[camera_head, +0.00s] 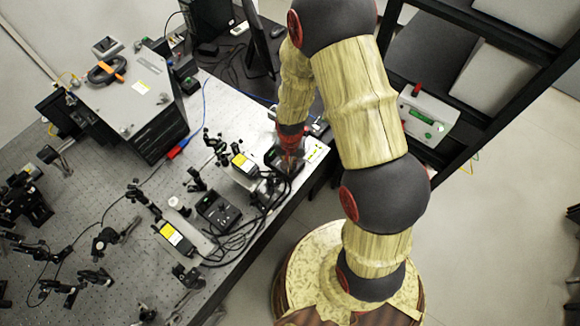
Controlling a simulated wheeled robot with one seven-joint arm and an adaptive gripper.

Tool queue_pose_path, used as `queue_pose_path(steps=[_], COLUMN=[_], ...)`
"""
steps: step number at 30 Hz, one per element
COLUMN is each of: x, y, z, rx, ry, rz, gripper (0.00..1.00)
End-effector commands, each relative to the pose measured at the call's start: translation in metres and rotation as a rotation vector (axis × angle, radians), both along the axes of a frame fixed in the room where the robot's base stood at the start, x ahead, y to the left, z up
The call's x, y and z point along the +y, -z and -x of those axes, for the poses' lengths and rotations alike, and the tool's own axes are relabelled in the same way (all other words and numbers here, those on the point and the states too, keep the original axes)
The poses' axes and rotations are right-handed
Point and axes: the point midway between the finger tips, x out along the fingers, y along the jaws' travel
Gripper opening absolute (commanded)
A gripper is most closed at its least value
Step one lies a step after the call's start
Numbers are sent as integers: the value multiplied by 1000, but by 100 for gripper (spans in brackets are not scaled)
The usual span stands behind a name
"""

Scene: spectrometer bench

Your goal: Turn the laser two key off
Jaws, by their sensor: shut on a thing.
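My gripper (291,158) reaches down from above onto a small black controller box (271,157) near the right edge of the optical bench. Its fingers are shut at the box, on what seems to be the laser two key. The key itself is hidden by the fingers, so its turn angle cannot be seen. A second black controller box (218,210) with small knobs sits further left and nearer, apart from my gripper.
The perforated bench (110,185) holds several black optic mounts. Two laser heads with yellow labels (244,164) (173,234) and loose black cables (238,240) lie around the boxes. A large grey instrument (140,100) stands at the back left. A shelf rack (480,110) stands right.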

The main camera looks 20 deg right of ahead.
Motion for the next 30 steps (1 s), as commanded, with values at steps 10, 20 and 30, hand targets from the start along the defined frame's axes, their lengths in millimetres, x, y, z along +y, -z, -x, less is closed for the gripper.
queue_pose_path(steps=[10, 20, 30], x=[-1, -3, -4], y=[1, 1, 0], z=[0, 0, -1], rx=[-2, -2, -2], ry=[-326, -639, -915], rz=[0, 1, 2], gripper=[0, 0, 0])
